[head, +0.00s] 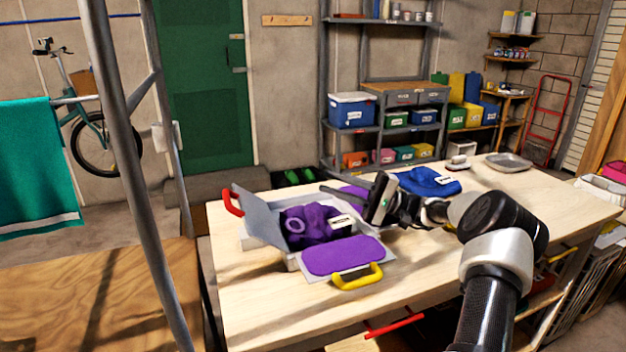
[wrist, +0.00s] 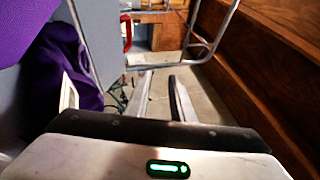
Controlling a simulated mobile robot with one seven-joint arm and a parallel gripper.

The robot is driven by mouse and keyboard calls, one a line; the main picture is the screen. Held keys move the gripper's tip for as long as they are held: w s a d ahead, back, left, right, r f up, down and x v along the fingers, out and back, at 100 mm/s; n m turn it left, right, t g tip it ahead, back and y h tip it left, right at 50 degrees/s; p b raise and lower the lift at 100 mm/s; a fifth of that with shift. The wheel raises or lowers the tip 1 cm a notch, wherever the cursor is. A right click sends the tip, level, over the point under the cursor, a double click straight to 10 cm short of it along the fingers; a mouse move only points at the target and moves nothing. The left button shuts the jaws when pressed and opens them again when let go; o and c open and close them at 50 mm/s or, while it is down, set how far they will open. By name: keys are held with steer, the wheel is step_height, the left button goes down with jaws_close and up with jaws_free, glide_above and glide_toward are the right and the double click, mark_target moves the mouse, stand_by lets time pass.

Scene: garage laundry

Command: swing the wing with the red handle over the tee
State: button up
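The folding board (head: 262,243) lies on the table with the bunched purple tee (head: 308,228), bearing a white label, in its middle. The grey wing (head: 262,220) on the left stands tilted up. Its red handle (head: 232,203) is at its outer left edge. My gripper (head: 335,190) is above the back of the board, right of that wing, pointing left. In the wrist view, my fingers (wrist: 160,76) are apart with nothing between them. The red handle (wrist: 127,32) shows beyond them, by the wing (wrist: 88,40); the tee (wrist: 72,62) is at left.
A purple-topped wing with a yellow handle (head: 357,276) lies flat at the front. Another purple piece (head: 354,192) lies behind, partly hidden by my gripper. A blue folded garment (head: 428,182) and grey tray (head: 508,162) are farther back. The table's (head: 420,300) front right is clear.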

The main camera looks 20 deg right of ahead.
steer(key=s+d, duration=0.2)
steer(key=d, duration=0.3)
steer(key=shift+s+d+r+p, duration=0.2)
steer(key=shift+s+d+p, duration=0.1)
steer(key=shift+d, duration=0.1)
